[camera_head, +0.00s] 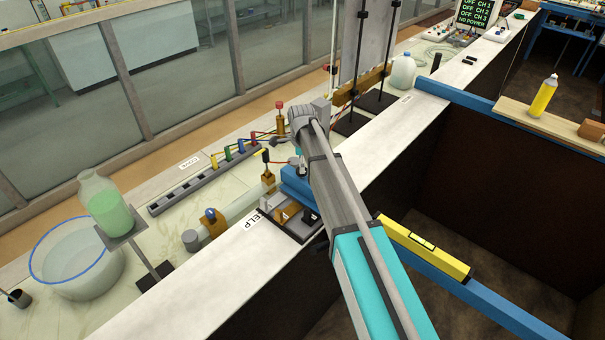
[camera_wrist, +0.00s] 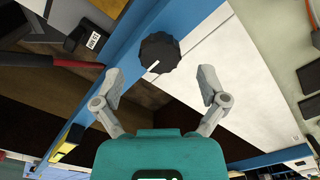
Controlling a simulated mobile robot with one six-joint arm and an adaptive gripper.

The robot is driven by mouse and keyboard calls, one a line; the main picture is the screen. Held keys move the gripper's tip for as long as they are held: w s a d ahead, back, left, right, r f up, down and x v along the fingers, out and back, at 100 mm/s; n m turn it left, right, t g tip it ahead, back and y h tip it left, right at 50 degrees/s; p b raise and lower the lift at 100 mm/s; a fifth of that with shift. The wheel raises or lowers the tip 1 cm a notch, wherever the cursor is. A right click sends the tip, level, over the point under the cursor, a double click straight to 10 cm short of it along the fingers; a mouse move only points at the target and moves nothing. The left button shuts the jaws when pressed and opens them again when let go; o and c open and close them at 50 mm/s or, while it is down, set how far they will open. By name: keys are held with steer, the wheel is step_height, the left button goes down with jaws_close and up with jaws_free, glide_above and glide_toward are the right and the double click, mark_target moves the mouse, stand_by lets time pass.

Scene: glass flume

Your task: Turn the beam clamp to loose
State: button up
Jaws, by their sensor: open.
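A dark, lobed round knob (camera_wrist: 160,50) with a short white mark shows in the wrist view, and I take it to be the beam clamp. It sits at the edge of the blue beam (camera_wrist: 124,44). The white mark is on the knob's lower part, slanting up to the right. My gripper (camera_wrist: 160,71) is open, its two grey fingers wide apart and empty. The knob appears ahead of the fingertips and roughly centred between them; I cannot tell the exact gap. In the head view my arm hides the knob and the fingers.
A yellow spirit level (camera_head: 425,246) lies on the blue beam (camera_head: 495,306) crossing the dark pit. To the left stand a green-filled bottle (camera_head: 108,207), a basin (camera_head: 78,262) and a strip with coloured plugs (camera_head: 205,182). A red rod (camera_wrist: 78,63) shows in the wrist view.

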steer(key=shift+f+b, duration=0.95)
steer(key=shift+f, duration=0.3)
steer(key=shift+c, duration=0.2)
steer(key=c, duration=1.1)
